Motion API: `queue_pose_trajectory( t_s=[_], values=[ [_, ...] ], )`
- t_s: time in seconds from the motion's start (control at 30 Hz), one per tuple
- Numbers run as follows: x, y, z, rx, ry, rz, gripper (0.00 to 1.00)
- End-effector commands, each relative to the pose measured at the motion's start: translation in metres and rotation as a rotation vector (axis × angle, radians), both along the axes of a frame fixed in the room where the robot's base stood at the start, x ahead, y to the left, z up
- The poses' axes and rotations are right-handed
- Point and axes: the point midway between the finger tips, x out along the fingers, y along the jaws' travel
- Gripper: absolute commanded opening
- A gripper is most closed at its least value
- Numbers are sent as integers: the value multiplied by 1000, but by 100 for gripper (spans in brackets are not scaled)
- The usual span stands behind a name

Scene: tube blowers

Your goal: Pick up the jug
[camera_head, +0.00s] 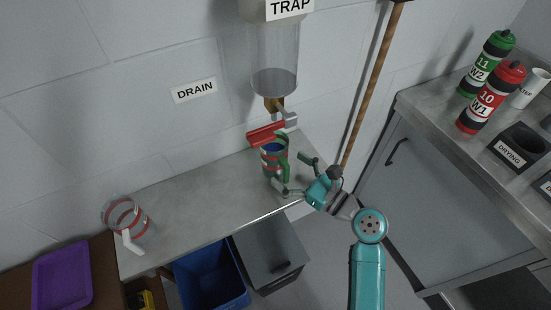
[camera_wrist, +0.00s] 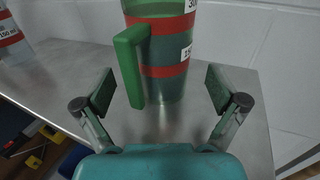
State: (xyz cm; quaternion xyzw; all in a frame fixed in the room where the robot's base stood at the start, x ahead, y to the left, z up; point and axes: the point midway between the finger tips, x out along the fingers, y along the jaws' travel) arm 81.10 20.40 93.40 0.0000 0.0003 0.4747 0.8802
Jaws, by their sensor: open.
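A jug (camera_head: 273,168) with a green handle and red bands stands upright on the grey metal bench (camera_head: 195,193), below the clear trap cylinder (camera_head: 274,60). In the wrist view the jug (camera_wrist: 168,65) is straight ahead, with its green handle (camera_wrist: 131,65) towards me and its top cut off by the frame. My gripper (camera_head: 294,174) is open at the jug's right side in the head view. In the wrist view its fingers (camera_wrist: 160,91) are spread left and right of the handle. I cannot tell whether a finger touches the jug.
Another clear jug (camera_head: 125,220) with red bands and a white handle stands at the bench's left end. A red lever (camera_head: 265,134) sits close above the green-handled jug. A wooden pole (camera_head: 371,85) leans at the right. Bins (camera_head: 210,275) stand below the bench.

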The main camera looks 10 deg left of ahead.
Motion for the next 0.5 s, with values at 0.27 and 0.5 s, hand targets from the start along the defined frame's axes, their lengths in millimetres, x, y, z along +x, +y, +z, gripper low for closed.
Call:
queue_pose_trajectory(
  t_s=[0.27,0.5],
  values=[
    [21,31,2,0,-1,3,96],
    [25,36,1,1,-1,0,96]
  ],
)
